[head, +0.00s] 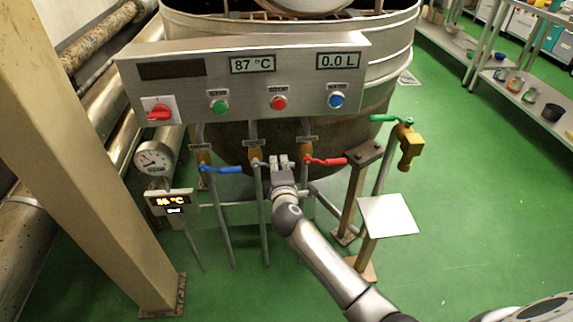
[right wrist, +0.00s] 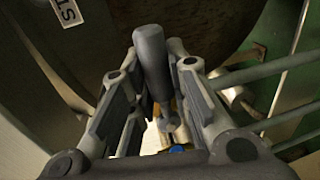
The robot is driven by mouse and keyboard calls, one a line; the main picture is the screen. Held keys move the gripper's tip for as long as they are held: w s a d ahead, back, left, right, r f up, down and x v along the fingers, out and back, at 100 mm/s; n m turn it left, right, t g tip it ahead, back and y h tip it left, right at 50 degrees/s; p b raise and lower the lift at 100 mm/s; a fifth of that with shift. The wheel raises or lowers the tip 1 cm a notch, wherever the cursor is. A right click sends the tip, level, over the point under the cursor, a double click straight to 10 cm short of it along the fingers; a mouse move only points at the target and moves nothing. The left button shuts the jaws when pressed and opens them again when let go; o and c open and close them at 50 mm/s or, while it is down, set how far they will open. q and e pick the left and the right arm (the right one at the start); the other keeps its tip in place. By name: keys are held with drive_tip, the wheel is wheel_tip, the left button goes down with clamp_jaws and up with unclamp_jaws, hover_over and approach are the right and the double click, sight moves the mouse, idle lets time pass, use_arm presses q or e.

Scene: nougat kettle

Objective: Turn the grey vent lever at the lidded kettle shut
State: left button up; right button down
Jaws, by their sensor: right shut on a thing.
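My right gripper (head: 281,161) reaches up to the middle of three brass valves (head: 256,153) below the kettle's control panel. In the right wrist view the grey vent lever (right wrist: 150,58) stands between the two fingers of my right gripper (right wrist: 152,85), which are shut on it. Its rounded end sticks out past the fingers. In the head view the gripper covers most of the lever, so its exact angle cannot be told there. The kettle (head: 385,95) stands behind the panel. My left gripper is not in view.
A blue lever (head: 222,169) is close on the left and a red lever (head: 326,161) close on the right. A green-handled brass tap (head: 405,145) and a small square plate (head: 388,215) stand further right. A beige post (head: 95,150) is at left. Green floor is free at right.

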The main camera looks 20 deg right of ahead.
drive_tip(key=shift+r, duration=0.1)
drive_tip(key=c, duration=1.3)
unclamp_jaws()
drive_tip(key=shift+c, duration=0.2)
drive_tip(key=v, duration=1.2)
